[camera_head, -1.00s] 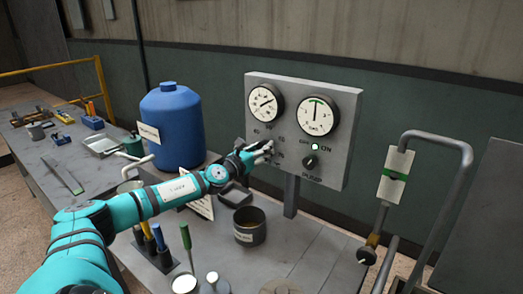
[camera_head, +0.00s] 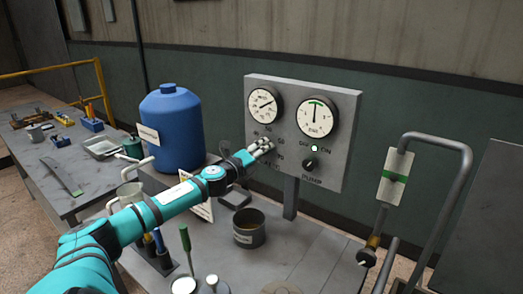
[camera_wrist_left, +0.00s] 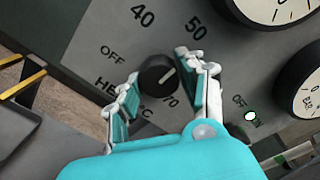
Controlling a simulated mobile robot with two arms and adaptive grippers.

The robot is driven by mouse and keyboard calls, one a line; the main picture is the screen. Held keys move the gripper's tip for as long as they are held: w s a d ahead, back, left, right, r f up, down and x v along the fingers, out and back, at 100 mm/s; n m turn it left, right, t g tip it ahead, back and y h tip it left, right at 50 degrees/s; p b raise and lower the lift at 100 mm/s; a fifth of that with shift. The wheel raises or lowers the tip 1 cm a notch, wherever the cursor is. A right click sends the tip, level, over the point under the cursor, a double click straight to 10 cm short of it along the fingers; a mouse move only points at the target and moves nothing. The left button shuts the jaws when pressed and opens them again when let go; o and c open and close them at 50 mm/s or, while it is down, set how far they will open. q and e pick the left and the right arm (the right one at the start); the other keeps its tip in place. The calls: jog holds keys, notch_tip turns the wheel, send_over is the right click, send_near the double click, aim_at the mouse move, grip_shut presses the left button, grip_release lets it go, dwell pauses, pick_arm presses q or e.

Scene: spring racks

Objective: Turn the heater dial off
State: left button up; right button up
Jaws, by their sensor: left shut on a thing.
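The heater dial (camera_wrist_left: 157,76) is a round black knob with a white pointer line. In the left wrist view it sits between the two fingers of my left gripper (camera_wrist_left: 161,82), which is shut on it. The pointer line leans up and right in that view, away from the OFF mark (camera_wrist_left: 112,53). The 40, 50 and 70 marks show around the dial; a finger covers part of the scale. In the head view my left gripper (camera_head: 264,148) is at the lower left of the grey panel (camera_head: 335,105) and hides the dial. My right gripper is not in view.
Two gauges (camera_head: 265,104) (camera_head: 317,118) sit above on the panel. A black pump knob (camera_head: 311,163) and a lit lamp (camera_head: 314,148) are right of the gripper.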

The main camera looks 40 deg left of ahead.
pick_arm(q)
jog(key=n+p, duration=0.1)
jog(key=n, duration=0.2)
jog(key=shift+n, duration=0.4)
jog(key=n+p, duration=0.1)
jog(key=n, duration=0.1)
jog(key=shift+r+n, duration=0.15)
jog(key=shift+n, duration=0.25)
jog(key=n+p, duration=0.3)
jog(key=n, duration=0.3)
jog(key=n+p, duration=0.1)
jog(key=n, duration=0.3)
jog(key=shift+p, duration=0.4)
jog(key=n+p, duration=0.1)
jog(key=n, duration=0.1)
jog(key=shift+n, duration=0.3)
jog(key=n, duration=0.3)
jog(key=shift+n+p, duration=0.3)
jog(key=shift+p, duration=0.1)
jog(key=shift+a+n, duration=0.1)
jog(key=shift+n, duration=0.5)
